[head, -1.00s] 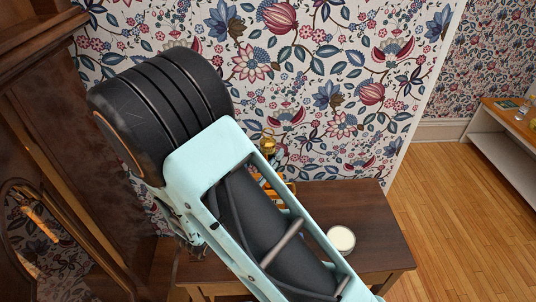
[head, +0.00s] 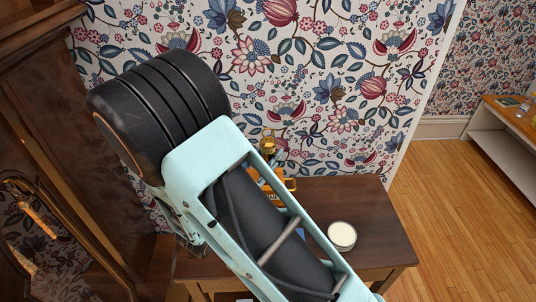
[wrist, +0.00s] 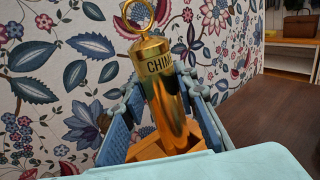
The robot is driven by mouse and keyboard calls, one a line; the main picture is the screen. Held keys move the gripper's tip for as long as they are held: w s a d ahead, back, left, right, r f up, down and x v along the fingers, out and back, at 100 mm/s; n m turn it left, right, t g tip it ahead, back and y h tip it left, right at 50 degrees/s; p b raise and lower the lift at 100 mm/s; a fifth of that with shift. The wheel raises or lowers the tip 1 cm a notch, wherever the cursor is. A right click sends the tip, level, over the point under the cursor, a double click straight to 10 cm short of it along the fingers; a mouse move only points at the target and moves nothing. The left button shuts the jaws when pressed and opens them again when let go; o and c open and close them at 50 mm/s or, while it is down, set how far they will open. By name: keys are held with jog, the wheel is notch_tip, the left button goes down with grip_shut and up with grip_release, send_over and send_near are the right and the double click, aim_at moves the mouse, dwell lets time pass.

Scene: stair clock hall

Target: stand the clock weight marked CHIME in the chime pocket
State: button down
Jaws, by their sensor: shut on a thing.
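The weight leans slightly in the wrist view. Its lower end is at an orange holder (wrist: 148,149); I cannot tell whether it is inside the pocket or just above it. In the head view the top of the weight (head: 268,142) shows behind my arm. The orange holder (head: 290,184) is partly hidden there, with part of a label visible.
The holder is on a dark wooden table (head: 370,215). A round white-topped object (head: 342,236) stands on the table's right part, which is otherwise mostly clear. A tall wooden clock case (head: 60,170) is at the left. Flowered wallpaper (head: 330,90) is close behind.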

jog(key=c, duration=1.5)
grip_release()
jog(key=shift+o, duration=0.2)
jog(key=shift+s+f, duration=0.1)
jog(key=shift+f, duration=0.25)
jog(key=v, duration=1.2)
jog(key=shift+r, duration=0.2)
